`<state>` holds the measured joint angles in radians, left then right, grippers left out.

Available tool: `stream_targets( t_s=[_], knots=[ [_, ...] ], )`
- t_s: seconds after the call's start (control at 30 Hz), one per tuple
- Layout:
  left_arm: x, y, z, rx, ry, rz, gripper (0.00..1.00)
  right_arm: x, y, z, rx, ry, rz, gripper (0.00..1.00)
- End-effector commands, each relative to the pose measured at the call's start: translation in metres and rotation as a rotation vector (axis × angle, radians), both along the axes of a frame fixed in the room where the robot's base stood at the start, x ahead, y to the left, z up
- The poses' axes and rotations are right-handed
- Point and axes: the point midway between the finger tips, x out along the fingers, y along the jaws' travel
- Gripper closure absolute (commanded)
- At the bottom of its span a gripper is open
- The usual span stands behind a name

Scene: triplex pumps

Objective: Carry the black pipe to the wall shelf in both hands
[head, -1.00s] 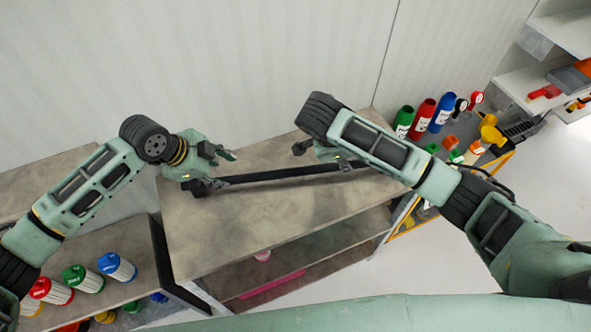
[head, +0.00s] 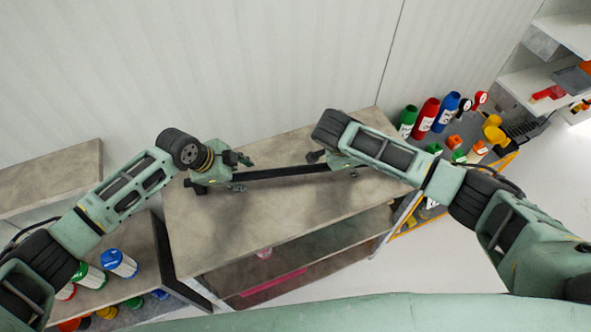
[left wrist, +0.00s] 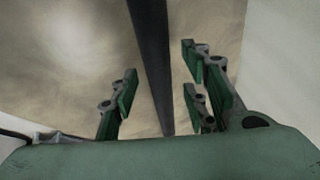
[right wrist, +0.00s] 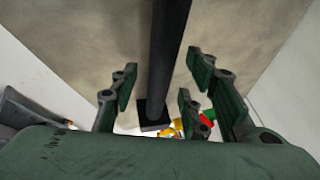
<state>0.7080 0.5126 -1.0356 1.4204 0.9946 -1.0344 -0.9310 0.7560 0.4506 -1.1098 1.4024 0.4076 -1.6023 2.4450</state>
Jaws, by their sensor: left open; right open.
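The black pipe (head: 285,172) lies across the top of the worktable (head: 240,225). My left gripper (head: 236,174) is open over the pipe's left part. In the left wrist view the pipe (left wrist: 153,60) passes between the open green fingers (left wrist: 165,95). My right gripper (head: 335,165) is at the pipe's right part, partly hidden behind its arm in the head view. In the right wrist view the pipe (right wrist: 168,50) runs between its open fingers (right wrist: 160,92), with a square black end (right wrist: 152,115). I cannot tell whether any finger touches the pipe.
A wall shelf (head: 50,178) is at the left. Lower left, a shelf holds several filter cartridges (head: 118,263). At the right, bottles (head: 425,117) and small coloured parts stand on a yellow-edged cart (head: 490,175). A wall (head: 200,70) stands behind the table.

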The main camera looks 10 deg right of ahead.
Motion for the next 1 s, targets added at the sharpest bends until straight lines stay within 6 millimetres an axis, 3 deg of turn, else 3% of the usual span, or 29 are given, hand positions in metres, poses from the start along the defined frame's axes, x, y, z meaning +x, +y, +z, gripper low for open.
stream_targets(
  t_s=[0.17,0.63,1.0],
  knots=[
    [-0.0002,-0.0002,0.0,0.0,0.0,-0.001,0.59,0.0,-0.0002,0.0001,0.0,0.0,0.0,0.59],
    [-0.0002,-0.0001,0.0003,0.0,0.0,-0.001,1.0,-0.0003,-0.0001,0.0,0.0,0.001,0.0,1.0],
    [-0.0002,0.0001,0.0004,0.0,-0.001,-0.002,1.0,-0.0003,-0.0001,0.0,0.0,0.001,-0.001,1.0]
  ],
)
